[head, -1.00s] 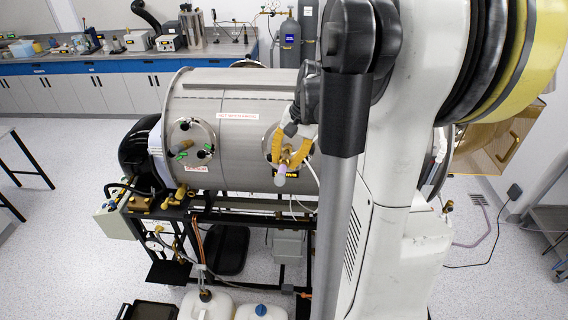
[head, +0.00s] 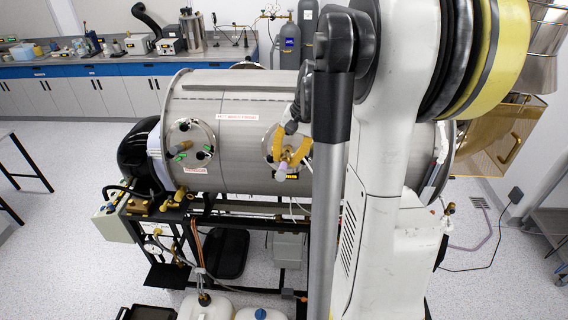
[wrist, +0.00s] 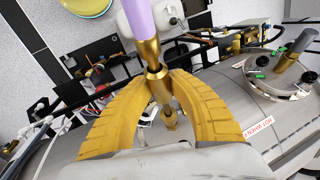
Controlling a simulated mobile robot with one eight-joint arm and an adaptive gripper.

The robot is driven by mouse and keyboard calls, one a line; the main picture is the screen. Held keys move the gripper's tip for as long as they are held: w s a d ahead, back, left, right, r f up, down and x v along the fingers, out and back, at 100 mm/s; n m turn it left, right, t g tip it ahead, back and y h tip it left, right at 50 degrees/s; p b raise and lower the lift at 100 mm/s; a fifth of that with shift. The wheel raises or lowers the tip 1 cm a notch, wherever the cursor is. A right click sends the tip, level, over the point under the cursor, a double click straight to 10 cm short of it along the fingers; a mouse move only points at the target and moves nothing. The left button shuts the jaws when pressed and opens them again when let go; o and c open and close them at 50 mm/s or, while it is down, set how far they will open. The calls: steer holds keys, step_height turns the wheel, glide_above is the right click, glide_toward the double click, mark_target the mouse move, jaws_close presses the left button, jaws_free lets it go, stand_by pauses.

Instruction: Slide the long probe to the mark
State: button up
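The long probe shows in the wrist view as a lilac rod (wrist: 143,20) with a brass fitting (wrist: 158,84) below it. Its pale end (head: 280,175) points out from the right-hand port (head: 272,150) of the steel chamber in the head view. My gripper (wrist: 163,76) has two yellow fingers. Their tips close in on both sides of the brass fitting and appear to touch it. The gripper also shows in the head view (head: 283,162), in front of that port. I cannot make out the mark. How deep the probe sits is hidden.
The steel chamber (head: 230,100) lies on a black frame. A left port (head: 190,142) holds green-marked fittings and a stubby plug; it also shows in the wrist view (wrist: 284,68). White jugs (head: 205,305) stand below. Loose cables and tubing hang under the chamber.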

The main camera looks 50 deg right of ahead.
mark_target(287, 154)
steer(key=o, duration=0.7)
steer(key=shift+p+v, duration=1.8)
steer(key=shift+v, duration=1.2)
